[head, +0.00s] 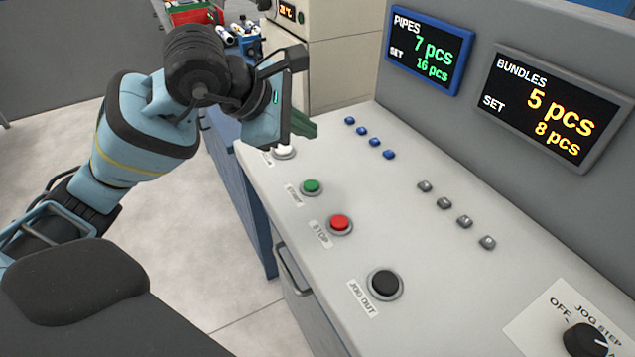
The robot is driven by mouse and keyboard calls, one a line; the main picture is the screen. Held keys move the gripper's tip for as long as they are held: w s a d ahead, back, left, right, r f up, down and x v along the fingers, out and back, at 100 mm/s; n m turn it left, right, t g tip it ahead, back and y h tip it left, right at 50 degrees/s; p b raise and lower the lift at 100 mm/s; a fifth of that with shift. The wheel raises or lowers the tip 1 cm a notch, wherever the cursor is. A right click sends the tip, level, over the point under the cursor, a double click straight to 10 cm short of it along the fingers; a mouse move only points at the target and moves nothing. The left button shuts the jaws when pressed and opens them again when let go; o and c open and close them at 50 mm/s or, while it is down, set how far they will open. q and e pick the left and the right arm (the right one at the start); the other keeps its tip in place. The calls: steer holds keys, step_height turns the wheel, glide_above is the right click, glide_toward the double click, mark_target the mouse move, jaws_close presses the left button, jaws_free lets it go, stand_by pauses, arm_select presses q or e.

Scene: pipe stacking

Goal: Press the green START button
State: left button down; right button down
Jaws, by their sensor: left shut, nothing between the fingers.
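The green START button (312,187) sits on the sloping light grey control panel (400,200), with its label to the left. My left gripper (303,128) is shut and empty. It hangs over the far left part of the panel, up and slightly left of the green button in the picture, and appears apart from it. The gripper partly covers a white button (284,152) behind the green one. My right gripper is not in view.
A red STOP button (340,223) and a black JOG OUT button (384,283) lie nearer along the same row. Small blue and grey buttons line the panel's back. Two displays (430,48) (550,108) stand behind. A rotary knob (585,338) is at the lower right.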

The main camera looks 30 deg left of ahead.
mark_target(305, 186)
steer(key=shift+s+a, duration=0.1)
arm_select(q)
steer(key=shift+f, duration=0.15)
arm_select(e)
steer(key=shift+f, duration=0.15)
